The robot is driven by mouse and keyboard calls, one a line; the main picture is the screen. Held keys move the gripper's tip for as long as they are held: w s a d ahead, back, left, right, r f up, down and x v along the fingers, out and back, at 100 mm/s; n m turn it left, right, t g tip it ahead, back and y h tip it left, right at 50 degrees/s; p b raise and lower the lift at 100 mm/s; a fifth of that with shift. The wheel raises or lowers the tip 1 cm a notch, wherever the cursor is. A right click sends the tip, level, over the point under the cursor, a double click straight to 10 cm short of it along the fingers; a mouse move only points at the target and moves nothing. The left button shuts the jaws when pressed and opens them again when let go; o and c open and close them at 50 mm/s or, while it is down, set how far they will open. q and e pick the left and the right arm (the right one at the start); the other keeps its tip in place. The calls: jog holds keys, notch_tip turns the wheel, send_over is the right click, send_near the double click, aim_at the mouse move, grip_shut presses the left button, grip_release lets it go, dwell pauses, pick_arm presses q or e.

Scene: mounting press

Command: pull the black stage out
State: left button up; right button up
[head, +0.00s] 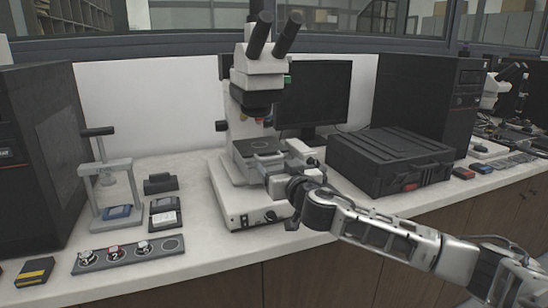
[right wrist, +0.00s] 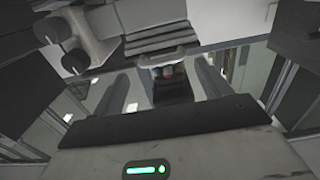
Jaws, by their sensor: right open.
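The black stage (head: 258,147) is a dark square plate with a round mark, on the white microscope (head: 240,205) below its lens. My right gripper (head: 285,157) is at the right front side of the stage, beside it; its fingertips are small here, and I cannot tell whether they touch it. In the right wrist view the two fingers of my right gripper (right wrist: 163,88) stand apart, with a dark part showing between them. I cannot tell for sure which part that is. My left gripper is out of view.
A black case (head: 390,160) stands right of the microscope, close behind my right arm. A monitor (head: 315,95) is behind. A small grey press (head: 110,180) and a strip with several round pieces (head: 130,253) lie left. Bare bench (head: 205,265) shows at the front left.

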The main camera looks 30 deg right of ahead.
aim_at(262, 149)
jog(key=shift+x, duration=2.05)
jog(key=shift+c, duration=0.4)
